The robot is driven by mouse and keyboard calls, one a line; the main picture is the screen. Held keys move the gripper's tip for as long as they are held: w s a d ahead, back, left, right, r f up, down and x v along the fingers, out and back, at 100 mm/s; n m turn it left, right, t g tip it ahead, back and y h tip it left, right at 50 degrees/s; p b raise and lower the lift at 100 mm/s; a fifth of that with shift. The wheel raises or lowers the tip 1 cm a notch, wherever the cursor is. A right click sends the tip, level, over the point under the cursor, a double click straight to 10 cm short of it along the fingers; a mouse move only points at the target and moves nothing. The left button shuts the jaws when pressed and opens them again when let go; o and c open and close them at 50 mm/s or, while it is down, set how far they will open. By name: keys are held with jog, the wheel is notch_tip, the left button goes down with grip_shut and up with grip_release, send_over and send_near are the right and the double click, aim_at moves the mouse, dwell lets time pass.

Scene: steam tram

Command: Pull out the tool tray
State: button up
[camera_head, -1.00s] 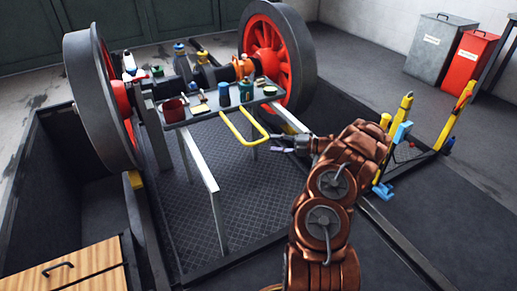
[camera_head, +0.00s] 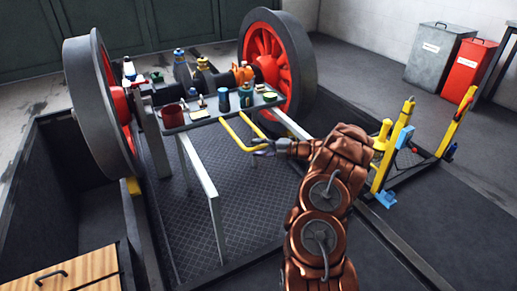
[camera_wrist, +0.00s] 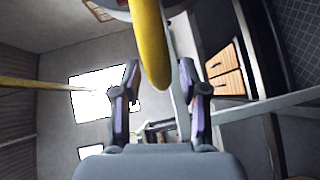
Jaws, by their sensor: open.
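The grey tool tray (camera_head: 212,112) sits between the two big wheels, with cups, bottles and small tools on it. Its yellow loop handle (camera_head: 235,138) sticks out from the front edge. My gripper (camera_head: 265,148) is at the front right corner of the handle. In the wrist view my gripper (camera_wrist: 157,70) is open, with a dark finger on each side of the yellow handle (camera_wrist: 152,45). The handle bar lies in the gap, and neither finger is seen closed on it. The fingertips are small and partly hidden in the head view.
A red-spoked wheel (camera_head: 287,65) stands behind right of the tray, another wheel (camera_head: 92,100) at its left. Pale rails (camera_head: 201,170) stand in front over the dark floor plate (camera_head: 250,205). A yellow post frame (camera_head: 393,145) is right of my arm. Wooden drawers (camera_head: 75,272) are at lower left.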

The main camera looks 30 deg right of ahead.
jog(key=shift+c, duration=0.3)
grip_shut()
jog(key=shift+s+r, duration=0.1)
